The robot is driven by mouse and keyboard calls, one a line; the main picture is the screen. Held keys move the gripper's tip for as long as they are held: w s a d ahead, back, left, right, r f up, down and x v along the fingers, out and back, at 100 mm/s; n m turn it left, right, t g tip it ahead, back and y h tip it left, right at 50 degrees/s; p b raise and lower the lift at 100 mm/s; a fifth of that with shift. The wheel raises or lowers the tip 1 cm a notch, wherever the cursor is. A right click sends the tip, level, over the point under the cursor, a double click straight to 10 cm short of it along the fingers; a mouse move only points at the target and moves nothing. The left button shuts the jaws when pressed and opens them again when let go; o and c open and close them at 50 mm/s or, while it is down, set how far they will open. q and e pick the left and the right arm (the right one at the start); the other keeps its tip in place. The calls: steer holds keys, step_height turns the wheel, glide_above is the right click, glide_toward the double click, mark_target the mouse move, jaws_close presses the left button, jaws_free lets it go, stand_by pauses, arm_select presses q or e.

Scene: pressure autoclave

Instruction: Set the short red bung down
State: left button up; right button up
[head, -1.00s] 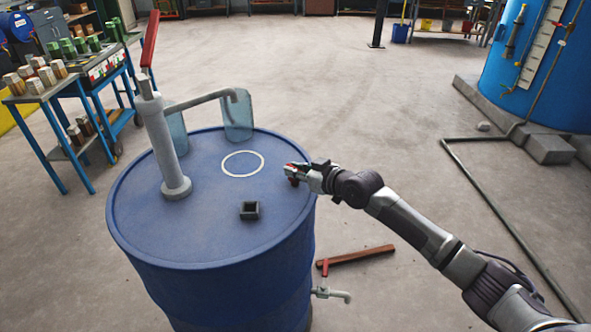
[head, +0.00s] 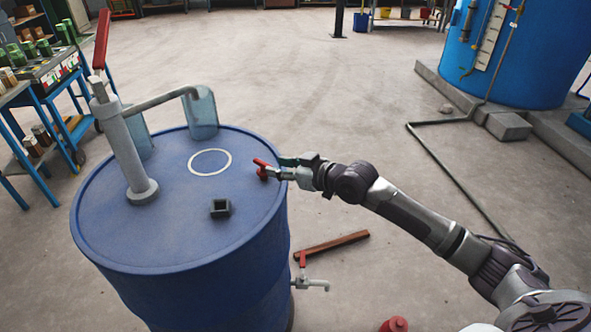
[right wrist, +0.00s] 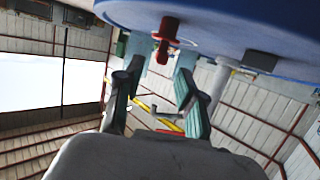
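The short red bung (head: 264,168) stands on the blue drum's lid, right of the white ring and near the right rim. It lies outside the ring. My right gripper (head: 283,170) is just to the right of it, low over the rim. In the right wrist view, the picture is turned over. The fingers (right wrist: 153,80) are spread with nothing between them, and the bung (right wrist: 166,36) stands beyond their tips, apart from them. My left gripper is not in view.
The blue drum (head: 165,235) carries a hand pump (head: 122,145) at left and a small dark square block (head: 220,208). The white ring (head: 210,162) is empty. A tap (head: 310,283) sticks out low at the right. A rusty bar (head: 330,244) lies on the floor.

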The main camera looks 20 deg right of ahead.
steer(key=v, duration=0.5)
steer(key=shift+s+d+r, duration=0.1)
steer(key=shift+s+d, duration=0.05)
steer(key=shift+s, duration=0.2)
